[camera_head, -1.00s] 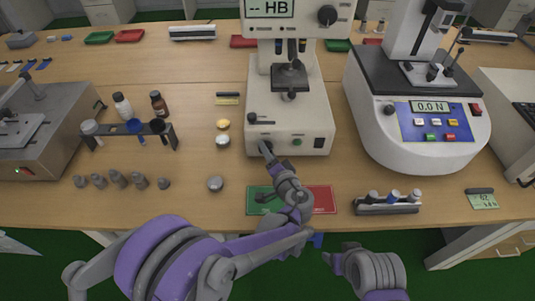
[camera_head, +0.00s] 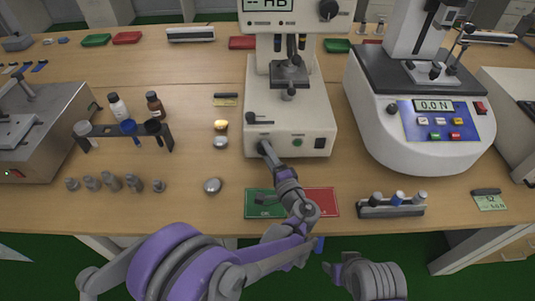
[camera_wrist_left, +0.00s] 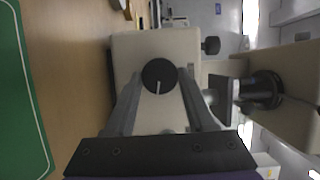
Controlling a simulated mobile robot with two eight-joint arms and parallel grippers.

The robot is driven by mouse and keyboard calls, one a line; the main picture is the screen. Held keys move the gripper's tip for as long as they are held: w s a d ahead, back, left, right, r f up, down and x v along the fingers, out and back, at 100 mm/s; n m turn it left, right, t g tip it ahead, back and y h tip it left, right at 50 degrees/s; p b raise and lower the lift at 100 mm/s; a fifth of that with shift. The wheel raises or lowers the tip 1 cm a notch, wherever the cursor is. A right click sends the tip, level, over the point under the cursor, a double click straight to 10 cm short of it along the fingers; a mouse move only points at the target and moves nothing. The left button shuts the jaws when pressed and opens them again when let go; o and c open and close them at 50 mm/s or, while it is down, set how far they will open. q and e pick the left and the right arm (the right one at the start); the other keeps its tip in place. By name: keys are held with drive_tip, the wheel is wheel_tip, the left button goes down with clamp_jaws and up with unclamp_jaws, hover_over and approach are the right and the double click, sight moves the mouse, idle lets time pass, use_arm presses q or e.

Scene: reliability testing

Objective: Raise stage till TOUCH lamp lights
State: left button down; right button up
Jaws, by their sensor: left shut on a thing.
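The cream hardness tester (camera_head: 315,110) stands at the middle of the bench, its "HB" display cut off at the top edge. Its dark stage (camera_head: 289,75) sits on a column under the head, and also shows side-on in the left wrist view (camera_wrist_left: 222,98). My left gripper (camera_head: 264,148) is at the lower left of the tester's front. It is shut on a round black knob (camera_wrist_left: 159,73) with a white pointer line, one finger on each side. A small green spot (camera_head: 297,142) shows on the front; I cannot read its label. My right gripper (camera_head: 334,270) is low, off the bench; its jaws are unclear.
Green and red mats (camera_head: 321,202) lie below the tester, partly under my left arm. A force tester (camera_head: 425,150) stands right, a bottle rack (camera_head: 103,140) left. Grey weights (camera_head: 112,181) and a block with cylinders (camera_head: 390,208) are near the front edge.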

use_arm(q)
drive_tip(key=shift+c, duration=1.2)
unclamp_jaws()
